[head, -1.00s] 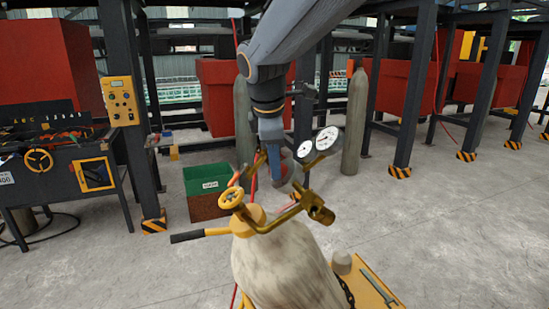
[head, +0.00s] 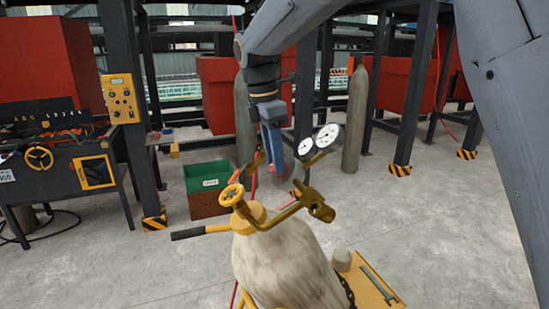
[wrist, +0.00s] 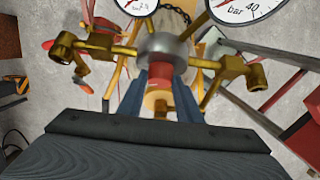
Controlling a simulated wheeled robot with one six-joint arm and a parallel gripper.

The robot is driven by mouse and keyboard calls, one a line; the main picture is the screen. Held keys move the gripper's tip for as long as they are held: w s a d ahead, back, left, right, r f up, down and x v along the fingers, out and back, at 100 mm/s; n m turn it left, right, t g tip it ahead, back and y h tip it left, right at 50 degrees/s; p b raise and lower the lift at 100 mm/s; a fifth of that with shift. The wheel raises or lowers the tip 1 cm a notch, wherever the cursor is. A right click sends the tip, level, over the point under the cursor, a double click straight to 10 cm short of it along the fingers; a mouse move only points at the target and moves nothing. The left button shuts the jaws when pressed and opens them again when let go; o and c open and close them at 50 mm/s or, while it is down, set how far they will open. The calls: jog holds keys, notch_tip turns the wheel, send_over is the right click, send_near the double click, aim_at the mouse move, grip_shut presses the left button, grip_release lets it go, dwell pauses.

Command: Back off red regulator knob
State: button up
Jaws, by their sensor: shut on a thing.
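The red regulator knob (wrist: 160,76) is in the middle of the wrist view, below the round grey regulator body (wrist: 165,47). My gripper (wrist: 161,88) has its two blue fingers on either side of the knob, shut on it. In the head view my gripper (head: 274,160) points down behind the brass regulator fittings (head: 316,206); the fingertips and knob are hard to make out there. Two white dial gauges (head: 328,136) stand beside the gripper. A yellow valve wheel (head: 231,195) tops the pale cylinder (head: 285,265).
Brass fittings flank the fingers closely, including a left outlet (wrist: 62,46) and a right one (wrist: 257,77). A green-and-brown bin (head: 208,190) stands on the floor to the left. A control bench (head: 60,160) and steel posts stand beyond.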

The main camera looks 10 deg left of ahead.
aim_at(270, 169)
jog(key=o, duration=1)
jog(key=shift+o, duration=0.2)
notch_tip(270, 169, up, 8)
jog(key=a+b, duration=0.1)
jog(key=b, duration=0.2)
jog(key=shift+s+f, duration=0.2)
jog(key=shift+s, duration=0.05)
jog(key=shift+s, duration=0.1)
